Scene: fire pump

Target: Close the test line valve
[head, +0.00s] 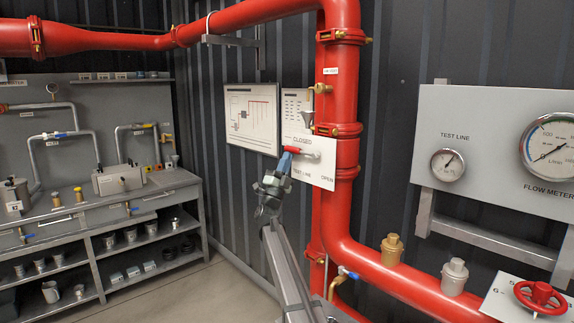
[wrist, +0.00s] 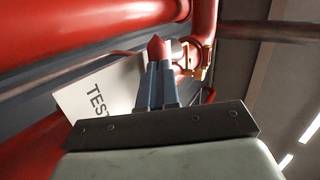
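The test line valve has a red lever handle (head: 293,150) on a white plate (head: 318,172) marked CLOSED at the top, TEST LINE below and OPEN at lower right. The handle points left, roughly level, from a silver hub. My gripper (head: 285,161) comes from below with its blue fingertips at the handle's left end. In the wrist view my gripper (wrist: 159,68) has its two blue fingers close together, with the red handle tip (wrist: 157,48) held between their ends. The plate (wrist: 92,95) shows at the left there, partly hidden by the fingers.
A thick red pipe (head: 340,100) stands right behind the plate and bends right below. A framed diagram (head: 252,119) hangs to the left. A gauge panel (head: 490,150) and a red handwheel (head: 540,296) are at right. A workbench (head: 100,207) stands far left.

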